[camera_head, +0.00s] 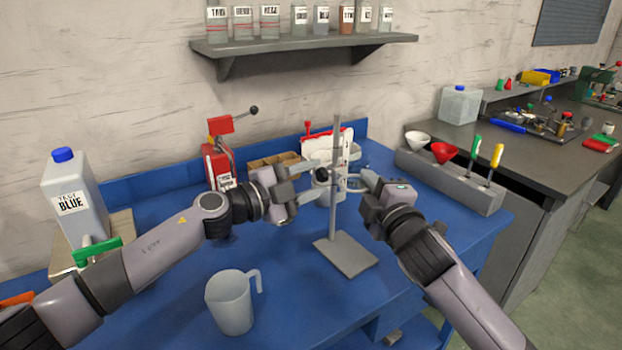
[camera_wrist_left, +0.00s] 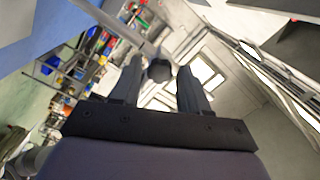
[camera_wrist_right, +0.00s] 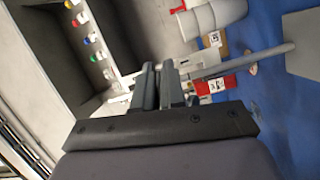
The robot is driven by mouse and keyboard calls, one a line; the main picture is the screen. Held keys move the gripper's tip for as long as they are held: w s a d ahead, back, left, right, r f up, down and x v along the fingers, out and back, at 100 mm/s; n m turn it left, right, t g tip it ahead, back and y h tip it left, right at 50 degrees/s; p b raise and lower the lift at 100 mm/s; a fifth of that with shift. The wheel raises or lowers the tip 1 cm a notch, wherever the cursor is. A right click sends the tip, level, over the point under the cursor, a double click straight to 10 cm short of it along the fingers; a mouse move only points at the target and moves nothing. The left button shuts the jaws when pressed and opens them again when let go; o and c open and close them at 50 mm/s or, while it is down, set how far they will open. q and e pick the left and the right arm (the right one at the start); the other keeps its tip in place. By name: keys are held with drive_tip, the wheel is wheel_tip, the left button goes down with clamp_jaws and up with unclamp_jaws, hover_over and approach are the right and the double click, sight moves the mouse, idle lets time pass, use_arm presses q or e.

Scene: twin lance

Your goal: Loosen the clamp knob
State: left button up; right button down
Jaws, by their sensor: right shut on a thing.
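The lab stand has an upright grey rod (camera_head: 336,130) on a flat base plate (camera_head: 346,255). A dark clamp knob (camera_head: 322,175) sits at the rod, and shows in the left wrist view (camera_wrist_left: 159,70) between my finger ends. My left gripper (camera_head: 308,182) is open, one finger on each side of the knob; I cannot tell whether they touch it. My right gripper (camera_head: 352,181) is on the other side of the rod, its fingers close together in the right wrist view (camera_wrist_right: 159,68), shut on the clamp's side part, mostly hidden by the fingers.
A clear jug (camera_head: 231,303) stands at the front of the blue table. A red device (camera_head: 219,160) and a white container (camera_head: 325,145) stand behind. A grey holder (camera_head: 447,183) with funnels and tools is at right. A blue-capped jug (camera_head: 75,200) is at left.

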use_arm(q)
drive_tip(key=shift+o, duration=0.4)
drive_tip(key=v, duration=0.7)
drive_tip(key=shift+a, duration=0.2)
drive_tip(key=shift+s, duration=0.15)
use_arm(e)
drive_tip(key=c, duration=1.1)
unclamp_jaws()
